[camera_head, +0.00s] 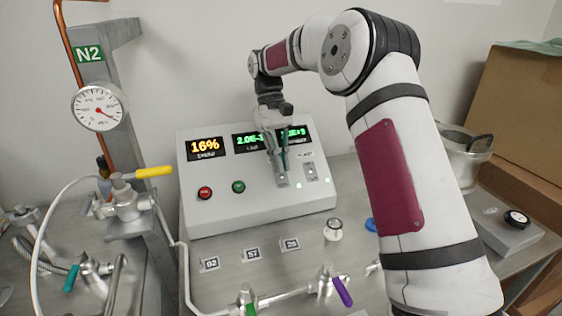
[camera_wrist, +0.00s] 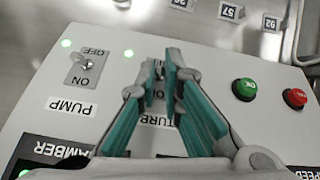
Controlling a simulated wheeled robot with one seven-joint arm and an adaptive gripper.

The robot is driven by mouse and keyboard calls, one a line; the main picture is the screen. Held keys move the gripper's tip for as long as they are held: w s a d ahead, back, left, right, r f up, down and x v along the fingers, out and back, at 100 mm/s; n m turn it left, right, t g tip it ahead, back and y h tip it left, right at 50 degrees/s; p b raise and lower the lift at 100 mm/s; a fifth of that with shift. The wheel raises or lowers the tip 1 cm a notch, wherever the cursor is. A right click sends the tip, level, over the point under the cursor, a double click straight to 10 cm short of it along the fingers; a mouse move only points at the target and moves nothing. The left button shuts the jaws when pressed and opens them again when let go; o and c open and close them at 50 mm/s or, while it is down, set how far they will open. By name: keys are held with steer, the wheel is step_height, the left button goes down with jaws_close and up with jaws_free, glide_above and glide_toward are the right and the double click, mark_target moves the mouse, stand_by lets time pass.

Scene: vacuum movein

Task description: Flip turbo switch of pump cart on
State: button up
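The pump cart's control box (camera_head: 255,203) has a sloped white front. My gripper (camera_head: 281,172) is lowered to its right part. In the wrist view, my gripper (camera_wrist: 160,66) points at the turbo switch (camera_wrist: 157,88), with teal fingers on either side and a narrow gap between the tips. The fingers cover much of the switch plate, part of the TURBO label (camera_wrist: 152,121) and the lever, so I cannot tell its position or whether the fingers touch it. The pump switch (camera_wrist: 86,66), with OFF and ON marks, is beside it; it also shows in the head view (camera_head: 311,172).
A green button (camera_wrist: 245,89) and a red button (camera_wrist: 295,98) sit on the same panel. Green lights (camera_wrist: 128,53) glow by the switches. Lit displays (camera_head: 205,147) run along the panel top. Valves with purple (camera_head: 343,291) and yellow (camera_head: 154,171) handles stand around the box.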

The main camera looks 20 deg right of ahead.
steer(key=o, duration=0.4)
steer(key=shift+w+a+f, duration=0.1)
steer(key=shift+f, duration=0.05)
steer(key=shift+o, duration=0.2)
steer(key=shift+v, duration=3.3)
steer(key=shift+w+r, duration=0.15)
steer(key=shift+r, duration=0.3)
